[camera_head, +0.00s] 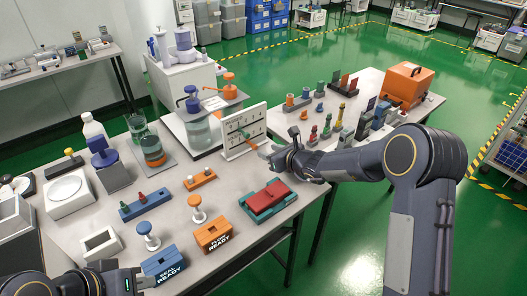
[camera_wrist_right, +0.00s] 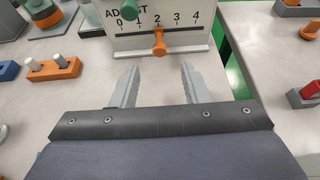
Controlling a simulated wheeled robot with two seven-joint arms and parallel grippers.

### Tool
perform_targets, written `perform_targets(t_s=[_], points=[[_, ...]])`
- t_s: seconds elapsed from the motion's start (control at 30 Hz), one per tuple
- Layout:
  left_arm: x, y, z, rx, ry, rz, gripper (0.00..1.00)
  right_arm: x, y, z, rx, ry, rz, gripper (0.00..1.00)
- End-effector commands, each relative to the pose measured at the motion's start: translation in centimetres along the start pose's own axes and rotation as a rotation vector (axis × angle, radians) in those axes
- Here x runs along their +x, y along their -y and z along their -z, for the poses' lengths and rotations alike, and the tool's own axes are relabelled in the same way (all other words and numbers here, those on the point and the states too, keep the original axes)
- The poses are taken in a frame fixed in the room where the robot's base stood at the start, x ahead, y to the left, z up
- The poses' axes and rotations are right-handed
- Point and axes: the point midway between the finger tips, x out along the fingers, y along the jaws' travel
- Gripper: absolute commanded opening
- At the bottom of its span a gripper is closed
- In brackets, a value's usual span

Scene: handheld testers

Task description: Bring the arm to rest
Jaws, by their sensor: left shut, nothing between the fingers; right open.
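My right arm reaches in from the right in the head view. Its gripper (camera_head: 272,150) hangs over the table just in front of a white adjust panel (camera_head: 240,128). In the right wrist view the two fingers of my right gripper (camera_wrist_right: 158,72) are apart with nothing between them. Beyond them, apart from the fingertips, is the panel (camera_wrist_right: 190,38) with a 0 to 4 scale and an orange lever (camera_wrist_right: 159,42) near 2. My left gripper (camera_head: 140,281) is at the lower left, shut and empty, close to a blue "ready" block (camera_head: 163,264).
A second table (camera_head: 346,98) with small coloured parts and an orange case (camera_head: 407,84) is behind my right arm. Green floor lies open beyond.

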Motion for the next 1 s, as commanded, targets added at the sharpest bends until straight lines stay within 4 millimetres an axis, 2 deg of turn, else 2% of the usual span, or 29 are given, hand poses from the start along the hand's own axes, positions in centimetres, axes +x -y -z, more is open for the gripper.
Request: perform_targets(t_s=[0.17,0.57,0.67,0.77,0.87,0.9,1.0], points=[[0.1,0.1,-0.1,0.0,0.0,0.0,0.0,-1.1,0.0,0.0,0.001,0.0,0.0,0.41],[0.1,0.0,-0.1,0.0,0.0,0.0,0.0,-1.1,0.0,0.0,0.0,0.0,-0.001,0.41],[-0.1,0.0,0.0,0.0,0.0,0.0,0.0,-1.9,0.0,-0.9,-0.031,0.011,-0.007,0.41],[-0.6,-0.3,0.3,0.0,0.0,0.0,0.0,-4.7,-0.2,-3.6,-0.149,0.043,-0.032,0.41],[-1.3,-0.6,0.7,0.0,0.0,0.0,0.0,-9.9,-1.3,-7.6,-0.375,0.093,-0.082,0.41],[-1.6,-0.8,0.8,0.0,0.0,0.0,0.0,-12.5,-2.0,-8.9,-0.485,0.112,-0.106,0.41],[-2.4,-1.1,1.2,0.0,0.0,0.0,0.0,-18.8,-4.4,-11.1,-0.777,0.144,-0.17,0.41]])
